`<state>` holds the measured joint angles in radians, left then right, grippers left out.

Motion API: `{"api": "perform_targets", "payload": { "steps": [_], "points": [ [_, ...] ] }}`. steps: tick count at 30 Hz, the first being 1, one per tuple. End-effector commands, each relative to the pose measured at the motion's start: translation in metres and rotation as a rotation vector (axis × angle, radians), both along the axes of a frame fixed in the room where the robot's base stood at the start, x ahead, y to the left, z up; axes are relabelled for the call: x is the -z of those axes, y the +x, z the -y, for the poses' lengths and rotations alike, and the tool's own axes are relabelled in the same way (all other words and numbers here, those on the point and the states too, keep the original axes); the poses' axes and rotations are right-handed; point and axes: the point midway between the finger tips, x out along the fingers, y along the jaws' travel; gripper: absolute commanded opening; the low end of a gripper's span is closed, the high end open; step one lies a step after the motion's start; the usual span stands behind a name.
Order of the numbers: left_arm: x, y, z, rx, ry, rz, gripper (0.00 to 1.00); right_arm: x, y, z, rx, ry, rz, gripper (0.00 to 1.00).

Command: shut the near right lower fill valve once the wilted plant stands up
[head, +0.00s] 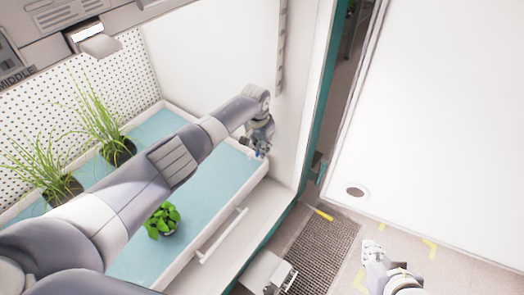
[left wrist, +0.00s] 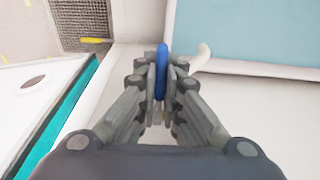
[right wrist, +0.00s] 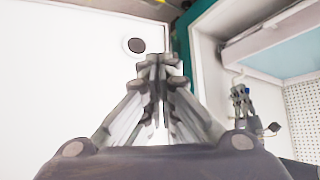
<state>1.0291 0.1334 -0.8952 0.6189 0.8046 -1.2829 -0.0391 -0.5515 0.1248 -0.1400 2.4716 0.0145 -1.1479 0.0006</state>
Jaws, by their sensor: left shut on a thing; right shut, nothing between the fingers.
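My left gripper (head: 259,150) is at the right end of the teal-floored tray (head: 185,262). It is shut on a blue valve handle (left wrist: 161,60), which stands edge-on between the fingers in the left wrist view. The valve body is hidden. A low leafy green plant (head: 162,219) is in the tray, seen from above; its leaves look spread, not drooping. My right gripper (head: 373,250) is shut and empty, out over the floor, and shows in the right wrist view (right wrist: 157,62).
A white bar handle (head: 223,235) runs along the tray's front. A teal-edged door frame (head: 322,110) stands right of the chamber. A large white panel (head: 440,110) with a dark round port (head: 355,191) is at the right. A dark mat (head: 318,245) lies on the floor.

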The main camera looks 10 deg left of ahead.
Motion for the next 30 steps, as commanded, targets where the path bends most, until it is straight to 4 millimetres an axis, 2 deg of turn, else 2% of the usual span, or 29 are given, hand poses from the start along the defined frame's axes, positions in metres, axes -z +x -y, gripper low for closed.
{"api": "perform_targets", "payload": {
  "steps": [1,9,23,24,26,30],
  "points": [
    [-0.003,0.006,-0.002,-0.006,0.003,0.011,0.00,-0.002,0.006,-0.002,-0.002,0.007,0.030,0.00],
    [-0.005,0.006,-0.002,-0.004,0.015,-0.013,0.00,-0.018,0.024,-0.009,-0.010,0.030,0.135,0.00],
    [-0.006,0.006,-0.002,-0.003,0.017,-0.017,0.00,-0.020,0.028,-0.013,-0.010,0.029,0.147,0.00],
    [-0.006,0.006,-0.002,-0.003,0.017,-0.017,0.16,-0.020,0.028,-0.013,-0.010,0.029,0.147,0.00],
    [-0.006,0.006,-0.002,-0.002,0.017,-0.017,0.28,-0.020,0.028,-0.012,-0.010,0.029,0.147,0.00],
    [-0.006,0.004,0.001,-0.001,0.015,-0.019,0.28,-0.020,0.028,-0.012,-0.010,0.029,0.146,0.00]
  ]
}}
